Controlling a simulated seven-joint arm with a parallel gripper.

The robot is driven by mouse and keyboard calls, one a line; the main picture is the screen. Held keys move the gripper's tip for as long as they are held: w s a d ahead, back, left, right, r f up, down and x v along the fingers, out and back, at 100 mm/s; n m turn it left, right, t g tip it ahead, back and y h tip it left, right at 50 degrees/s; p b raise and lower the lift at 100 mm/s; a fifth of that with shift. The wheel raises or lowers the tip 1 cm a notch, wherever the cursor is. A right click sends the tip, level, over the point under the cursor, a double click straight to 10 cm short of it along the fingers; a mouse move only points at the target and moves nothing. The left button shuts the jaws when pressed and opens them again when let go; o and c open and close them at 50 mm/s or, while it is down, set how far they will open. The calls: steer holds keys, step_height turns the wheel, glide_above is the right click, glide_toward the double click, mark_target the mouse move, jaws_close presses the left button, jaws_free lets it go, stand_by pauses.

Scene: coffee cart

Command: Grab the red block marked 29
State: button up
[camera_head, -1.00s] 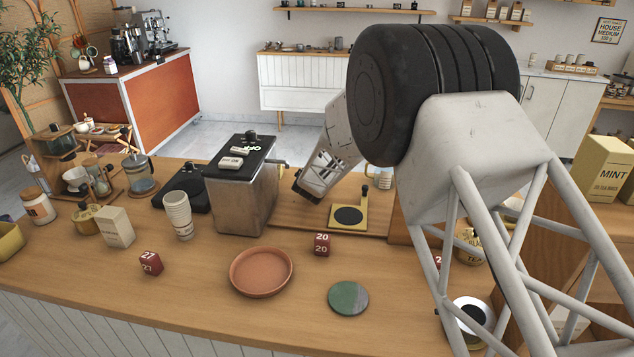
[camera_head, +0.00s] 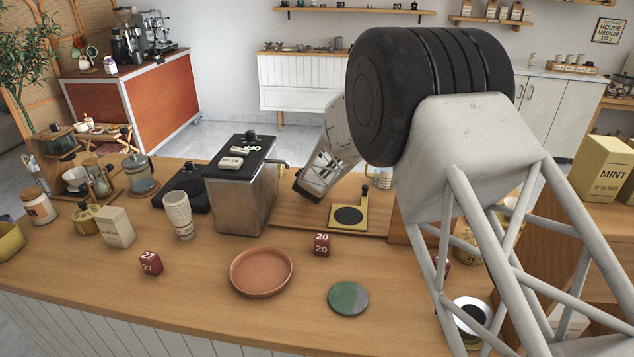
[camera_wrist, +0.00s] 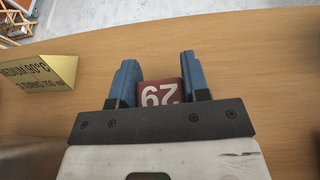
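The red block marked 29 (camera_wrist: 160,93) shows in the wrist view, its white number upside down. It lies between the two blue fingers of my gripper (camera_wrist: 160,85), which are spread with narrow gaps on either side. The block's near part is hidden behind the gripper's dark crossbar. I cannot make out this block or my fingertips in the head view.
Other red blocks, one marked 27 (camera_head: 150,263) and one marked 20 (camera_head: 321,245), stand on the counter. A metal box (camera_head: 246,197) stands behind them. A yellow sign (camera_wrist: 42,74) is left of my gripper. Bare wood lies right of it.

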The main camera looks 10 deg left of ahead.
steer(key=shift+c, duration=1.1)
steer(key=shift+r, duration=0.85)
step_height(320, 180, up, 2)
steer(key=shift+r, duration=0.1)
steer(key=s+d, duration=0.1)
steer(key=s, duration=0.4)
steer(key=s+d, duration=0.2)
steer(key=s, duration=0.3)
steer(key=s+d+r, duration=0.1)
steer(key=s+d, duration=0.1)
steer(key=s, duration=0.3)
steer(key=shift+d, duration=0.15)
steer(key=shift+s, duration=0.1)
